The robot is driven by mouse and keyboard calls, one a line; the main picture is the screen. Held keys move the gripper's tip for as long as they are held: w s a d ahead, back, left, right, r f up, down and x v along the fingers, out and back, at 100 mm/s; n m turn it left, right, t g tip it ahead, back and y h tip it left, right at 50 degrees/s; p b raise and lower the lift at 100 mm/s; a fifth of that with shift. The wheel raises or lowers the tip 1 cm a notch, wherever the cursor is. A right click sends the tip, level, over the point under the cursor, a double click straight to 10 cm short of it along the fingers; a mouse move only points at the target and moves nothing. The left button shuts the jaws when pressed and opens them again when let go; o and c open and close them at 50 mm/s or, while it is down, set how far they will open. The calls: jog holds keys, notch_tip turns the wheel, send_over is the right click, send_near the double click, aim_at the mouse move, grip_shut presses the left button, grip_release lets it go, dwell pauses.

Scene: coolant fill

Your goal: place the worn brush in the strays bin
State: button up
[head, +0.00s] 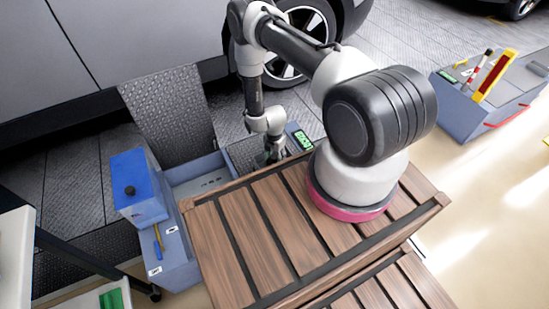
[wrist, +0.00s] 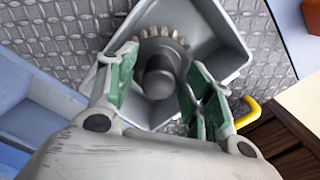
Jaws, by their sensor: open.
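In the wrist view the worn brush (wrist: 160,66) is a dark round piece with a stub in the middle and a fringe of tan bristles on its far edge. It shows against the inside of a grey, square-rimmed bin (wrist: 226,68), which I take for the strays bin; I read no label. My gripper (wrist: 160,78) is open, with one green-padded finger on each side of the brush. I cannot tell whether the pads touch it or whether it rests on the bin's floor. In the head view my gripper (head: 270,157) is small beyond the wooden deck, and the brush cannot be made out.
The slatted wooden deck (head: 250,235) under my arm lies close to my gripper. A blue tray (head: 197,170) and a blue box (head: 140,190) stand to the left. A device with a green display (head: 301,141) is right beside my gripper. A parked car (head: 130,45) stands behind.

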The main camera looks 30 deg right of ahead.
jog(key=w+r+m+t, duration=0.1)
jog(key=w+r+m, duration=0.15)
jog(key=r, duration=1.25)
jog(key=w+r+m, duration=0.2)
jog(key=w+r, duration=0.1)
jog(key=r, duration=1.2)
jog(key=s+r+m+t, duration=0.1)
jog(key=s+r+m, duration=0.15)
jog(key=r, duration=0.75)
jog(key=s+r+m, duration=0.1)
jog(key=r+m, duration=0.3)
jog(key=r, duration=0.6)
jog(key=s+d+r+m+t, duration=0.1)
jog(key=s+r+m, duration=0.2)
jog(key=s+r, duration=0.3)
jog(key=s+r+m, duration=0.3)
jog(key=s+r, duration=0.2)
jog(key=r, duration=0.4)
jog(key=s+r+m, duration=0.2)
jog(key=s+m, duration=0.1)
jog(key=s, duration=0.4)
jog(key=s+r+m+t, duration=0.1)
jog(key=s+r+m, duration=0.2)
jog(key=s, duration=0.4)
jog(key=shift+s+d+r, duration=0.3)
jog(key=shift+s+d, duration=0.05)
jog(key=shift+d, duration=0.05)
